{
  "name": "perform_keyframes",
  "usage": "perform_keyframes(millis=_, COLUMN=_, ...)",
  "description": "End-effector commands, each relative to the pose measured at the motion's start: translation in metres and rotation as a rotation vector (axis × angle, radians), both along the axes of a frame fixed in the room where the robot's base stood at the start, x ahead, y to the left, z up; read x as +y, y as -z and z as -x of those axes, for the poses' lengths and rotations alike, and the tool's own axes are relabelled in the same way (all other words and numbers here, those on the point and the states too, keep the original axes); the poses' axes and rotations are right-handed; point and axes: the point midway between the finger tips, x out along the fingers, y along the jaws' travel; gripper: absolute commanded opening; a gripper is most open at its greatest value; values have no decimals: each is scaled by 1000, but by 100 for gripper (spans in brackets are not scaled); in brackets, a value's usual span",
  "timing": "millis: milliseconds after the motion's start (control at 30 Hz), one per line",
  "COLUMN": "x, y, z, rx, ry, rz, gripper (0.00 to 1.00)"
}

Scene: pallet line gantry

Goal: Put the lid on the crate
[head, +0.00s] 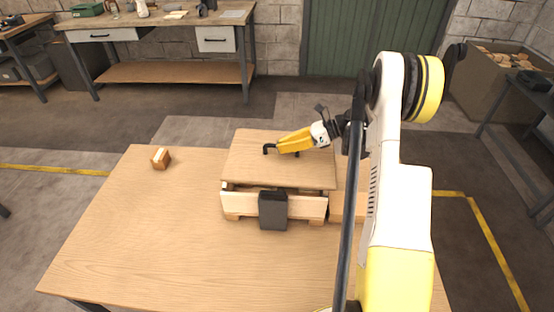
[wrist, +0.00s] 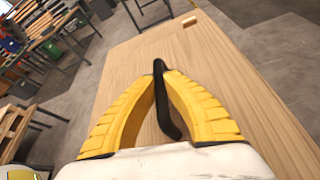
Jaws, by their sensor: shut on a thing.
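The lid (head: 255,167) is a flat wooden board with a black bar handle (head: 268,149). It lies over the top of the pale wooden crate (head: 240,204) on the table, roughly lined up with it. A dark gap shows under the lid's front edge, so I cannot tell whether it rests fully on the rim. My gripper (head: 284,150), with yellow fingers, is shut on the handle, coming in from the right. In the wrist view the handle (wrist: 166,105) runs between the two fingers. The crate's inside is hidden.
A dark grey plate (head: 273,210) stands at the crate's front. A small wooden block (head: 161,158) lies at the table's far left corner. The wooden table (head: 150,240) is clear on the left and in front. My arm hides part of the right side.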

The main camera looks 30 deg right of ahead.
Motion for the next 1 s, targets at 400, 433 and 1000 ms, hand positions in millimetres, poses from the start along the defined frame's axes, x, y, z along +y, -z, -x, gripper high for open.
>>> perform_keyframes(millis=400, x=11, y=36, z=-17, rx=-1, ry=0, rz=-1, gripper=0)
perform_keyframes(millis=433, x=11, y=41, z=-17, rx=-1, ry=0, rz=-1, gripper=0)
perform_keyframes(millis=1000, x=11, y=54, z=-17, rx=0, ry=1, rz=0, gripper=27)
